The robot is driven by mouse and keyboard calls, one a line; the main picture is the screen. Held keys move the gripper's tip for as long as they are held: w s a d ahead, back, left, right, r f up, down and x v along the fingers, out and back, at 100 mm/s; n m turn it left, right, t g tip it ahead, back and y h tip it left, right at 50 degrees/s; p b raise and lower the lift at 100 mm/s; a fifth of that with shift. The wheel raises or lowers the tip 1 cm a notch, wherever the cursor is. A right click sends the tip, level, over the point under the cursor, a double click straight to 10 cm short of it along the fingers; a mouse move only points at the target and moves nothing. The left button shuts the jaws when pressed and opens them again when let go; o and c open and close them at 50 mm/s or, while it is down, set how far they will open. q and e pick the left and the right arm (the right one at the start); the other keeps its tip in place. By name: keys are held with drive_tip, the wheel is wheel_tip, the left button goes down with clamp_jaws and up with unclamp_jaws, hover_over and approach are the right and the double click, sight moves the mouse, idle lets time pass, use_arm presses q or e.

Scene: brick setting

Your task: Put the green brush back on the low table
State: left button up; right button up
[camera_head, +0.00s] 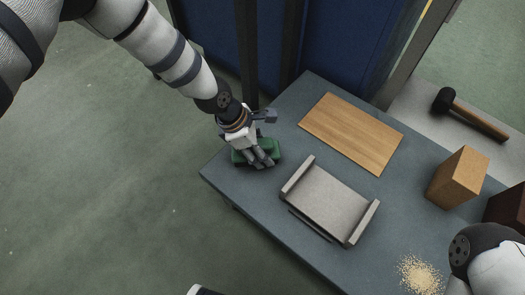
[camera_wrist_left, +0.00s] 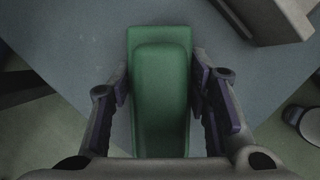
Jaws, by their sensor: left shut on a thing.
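The green brush (camera_head: 257,152) is at the left corner of the low table (camera_head: 232,178), held in my left gripper (camera_head: 258,158). In the left wrist view the brush (camera_wrist_left: 160,85) lies lengthwise between the two fingers of the left gripper (camera_wrist_left: 160,98), which are shut on its sides. The grey tabletop (camera_wrist_left: 90,60) shows just behind and around it. I cannot tell whether the brush touches the tabletop. Part of the brush is hidden by the fingers in the head view. My right arm shows at the lower right, but its gripper is out of view.
A grey tray-like piece with raised ends (camera_head: 330,200) lies right of the brush. A wooden board (camera_head: 352,132), a tan brick (camera_head: 457,177) and a sandy pile (camera_head: 420,276) are also on the table. A hammer (camera_head: 470,114) lies on a pale slab beyond. Dark posts stand behind my left gripper.

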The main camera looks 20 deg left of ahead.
use_arm(q)
drive_tip(key=shift+f, duration=0.1)
drive_tip(key=shift+f, duration=0.1)
drive_tip(key=o, duration=1)
